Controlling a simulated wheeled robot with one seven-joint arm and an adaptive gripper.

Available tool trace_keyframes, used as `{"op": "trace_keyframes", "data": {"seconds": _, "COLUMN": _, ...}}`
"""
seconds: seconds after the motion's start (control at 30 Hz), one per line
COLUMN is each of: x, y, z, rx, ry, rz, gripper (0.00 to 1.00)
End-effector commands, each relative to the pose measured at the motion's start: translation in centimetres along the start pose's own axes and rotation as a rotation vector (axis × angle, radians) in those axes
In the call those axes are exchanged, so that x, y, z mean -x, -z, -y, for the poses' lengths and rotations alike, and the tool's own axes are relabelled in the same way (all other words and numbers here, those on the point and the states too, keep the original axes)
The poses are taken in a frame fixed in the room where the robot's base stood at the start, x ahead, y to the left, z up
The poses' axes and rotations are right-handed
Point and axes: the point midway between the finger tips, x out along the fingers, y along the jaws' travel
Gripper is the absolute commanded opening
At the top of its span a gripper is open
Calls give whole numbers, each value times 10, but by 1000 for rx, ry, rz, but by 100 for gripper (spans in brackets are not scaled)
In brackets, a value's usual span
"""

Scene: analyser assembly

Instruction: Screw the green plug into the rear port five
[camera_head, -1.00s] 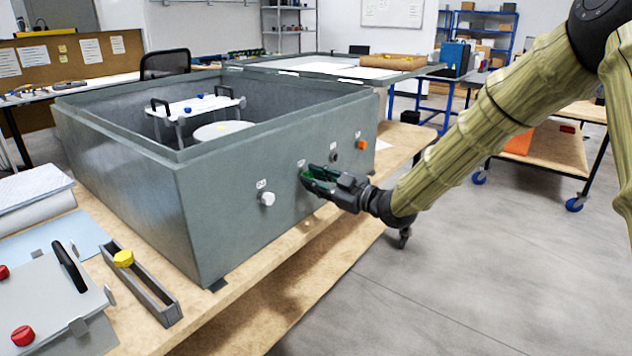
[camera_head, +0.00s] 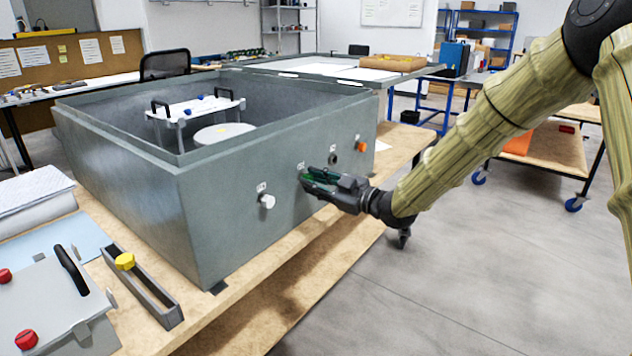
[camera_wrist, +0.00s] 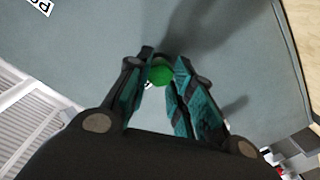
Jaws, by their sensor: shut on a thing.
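The green plug (camera_wrist: 160,73) is between the fingertips of my gripper (camera_wrist: 161,80), against the grey wall of the analyser housing. My gripper (camera_head: 312,180) is shut on the plug at the housing's outer face; the fingers hide most of the plug in the head view. The grey housing (camera_head: 230,215) is an open-topped box. Its face carries a white plug (camera_head: 267,201) to the left of my gripper, and a dark port (camera_head: 333,159) and an orange plug (camera_head: 362,146) to the right. How deep the green plug sits is hidden.
The housing stands on a wooden table (camera_head: 240,308). A narrow grey holder (camera_head: 150,292) with a yellow plug (camera_head: 125,261) and a grey panel (camera_head: 50,308) with red knobs lie at the lower left.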

Motion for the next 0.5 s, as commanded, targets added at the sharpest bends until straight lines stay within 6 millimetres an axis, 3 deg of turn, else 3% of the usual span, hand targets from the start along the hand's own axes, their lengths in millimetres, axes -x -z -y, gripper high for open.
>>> {"op": "trace_keyframes", "data": {"seconds": 0.5, "x": 0, "y": 3, "z": -1, "rx": -272, "ry": 1, "rz": -5, "gripper": 0}}
